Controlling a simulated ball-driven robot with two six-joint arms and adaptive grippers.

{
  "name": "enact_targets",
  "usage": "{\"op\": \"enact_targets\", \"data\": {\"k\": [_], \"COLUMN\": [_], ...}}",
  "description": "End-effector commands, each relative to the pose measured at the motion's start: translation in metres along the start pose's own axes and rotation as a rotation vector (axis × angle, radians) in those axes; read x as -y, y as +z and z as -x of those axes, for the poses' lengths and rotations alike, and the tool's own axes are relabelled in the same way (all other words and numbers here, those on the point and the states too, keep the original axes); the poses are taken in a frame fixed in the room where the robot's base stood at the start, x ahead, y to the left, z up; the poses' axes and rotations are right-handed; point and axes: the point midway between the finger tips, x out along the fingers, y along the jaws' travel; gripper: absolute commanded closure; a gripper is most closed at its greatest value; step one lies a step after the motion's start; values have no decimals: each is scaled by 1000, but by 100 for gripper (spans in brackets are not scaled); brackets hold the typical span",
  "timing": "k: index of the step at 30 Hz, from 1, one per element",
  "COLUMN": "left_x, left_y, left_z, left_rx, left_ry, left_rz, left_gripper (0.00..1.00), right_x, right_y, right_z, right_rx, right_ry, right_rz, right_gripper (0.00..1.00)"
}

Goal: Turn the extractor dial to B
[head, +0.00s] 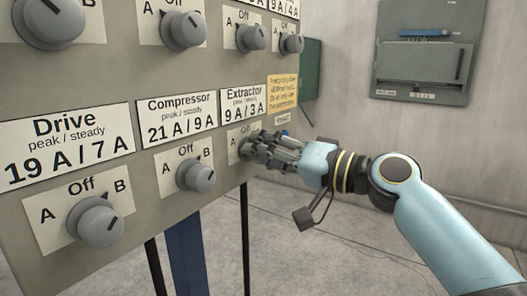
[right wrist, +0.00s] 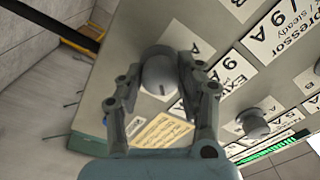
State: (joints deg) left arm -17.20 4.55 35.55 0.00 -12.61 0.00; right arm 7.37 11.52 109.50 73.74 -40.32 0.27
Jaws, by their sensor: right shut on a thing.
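The extractor dial (head: 243,146) is a grey round knob on the panel under the Extractor 9 A / 3 A label (head: 243,101). My right gripper (head: 257,148) is at this dial and shut on it, its fingers covering much of the knob and its lettering in the head view. In the right wrist view the dial (right wrist: 159,74) sits between the two fingers (right wrist: 160,66). My left gripper is not in view.
The compressor dial (head: 195,176) and the drive dial (head: 97,222) stand out left of the gripper. More dials, such as one upper knob (head: 251,38), are above. A yellow note (head: 282,92) is right of the Extractor label. Open floor lies right of the panel.

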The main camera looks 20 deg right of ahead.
Motion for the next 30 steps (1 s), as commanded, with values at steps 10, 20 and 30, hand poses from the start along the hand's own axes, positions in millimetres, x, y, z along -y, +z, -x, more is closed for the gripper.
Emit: {"op": "enact_targets", "data": {"k": [10,20,30], "left_x": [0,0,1], "left_y": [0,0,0], "left_z": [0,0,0], "left_rx": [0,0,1], "left_ry": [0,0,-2], "left_rz": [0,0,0], "left_gripper": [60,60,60], "right_x": [0,0,-2], "right_y": [0,0,1], "right_z": [0,0,37], "right_rx": [-1,-1,4], "right_ry": [0,0,5], "right_rz": [0,1,5], "right_gripper": [59,41,41]}}
